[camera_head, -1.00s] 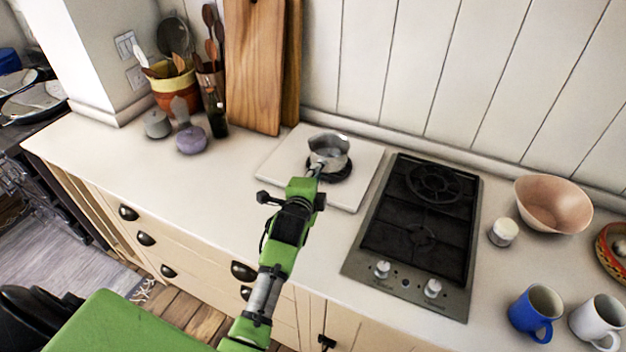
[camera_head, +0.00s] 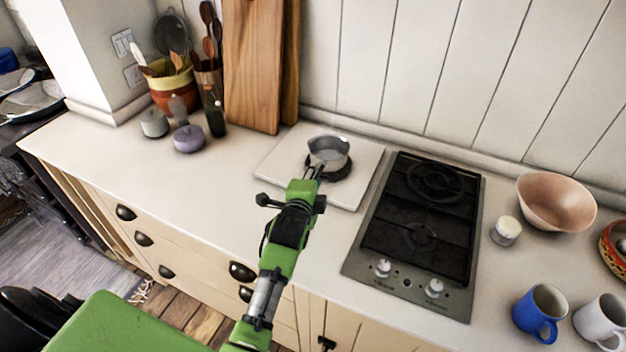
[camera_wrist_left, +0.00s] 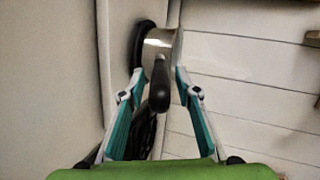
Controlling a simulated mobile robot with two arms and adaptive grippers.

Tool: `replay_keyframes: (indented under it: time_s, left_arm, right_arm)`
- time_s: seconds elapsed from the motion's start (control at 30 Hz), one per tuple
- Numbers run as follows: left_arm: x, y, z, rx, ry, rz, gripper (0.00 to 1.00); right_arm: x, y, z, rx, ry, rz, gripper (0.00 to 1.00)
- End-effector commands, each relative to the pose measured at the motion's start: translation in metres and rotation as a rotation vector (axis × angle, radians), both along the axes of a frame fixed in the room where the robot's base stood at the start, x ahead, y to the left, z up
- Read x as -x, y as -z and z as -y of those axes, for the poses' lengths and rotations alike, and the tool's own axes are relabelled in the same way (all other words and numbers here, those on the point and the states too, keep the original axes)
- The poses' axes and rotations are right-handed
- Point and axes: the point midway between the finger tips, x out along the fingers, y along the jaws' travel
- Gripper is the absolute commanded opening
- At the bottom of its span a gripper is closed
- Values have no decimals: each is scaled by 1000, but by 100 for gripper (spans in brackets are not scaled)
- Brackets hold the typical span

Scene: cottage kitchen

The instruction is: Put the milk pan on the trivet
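The milk pan (camera_head: 328,151) is a small metal pan that looks level and upright on the dark round trivet (camera_head: 346,170), which lies on a white board. In the left wrist view, the pan (camera_wrist_left: 163,42) shows side-on with its base against the black trivet (camera_wrist_left: 139,42). Its dark handle (camera_wrist_left: 160,88) points toward my wrist. My left gripper (camera_head: 318,172) is at the handle. In the wrist view its fingers (camera_wrist_left: 160,74) stand apart on both sides of the handle, with gaps visible. The pan hides part of the trivet. My right gripper is not in view.
The white board (camera_head: 278,168) lies left of the black gas hob (camera_head: 412,240). Wooden cutting boards (camera_head: 255,70) lean behind it. A pink bowl (camera_head: 555,202), white jar (camera_head: 506,230) and blue mug (camera_head: 538,314) stand right.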

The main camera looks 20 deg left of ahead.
Motion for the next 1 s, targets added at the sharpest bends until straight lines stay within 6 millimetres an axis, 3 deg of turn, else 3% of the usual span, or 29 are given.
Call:
replay_keyframes:
  time_s: [0.17, 0.7, 1.0]
  left_arm:
    - [11, -5, 2, 0, 0, 1, 30]
    - [94, -32, 18, -1, 0, 1, 30]
    - [112, -40, 21, 1, 0, 0, 30]
  right_arm:
    - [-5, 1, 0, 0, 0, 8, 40]
    - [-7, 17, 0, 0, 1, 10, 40]
    - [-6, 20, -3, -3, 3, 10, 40]
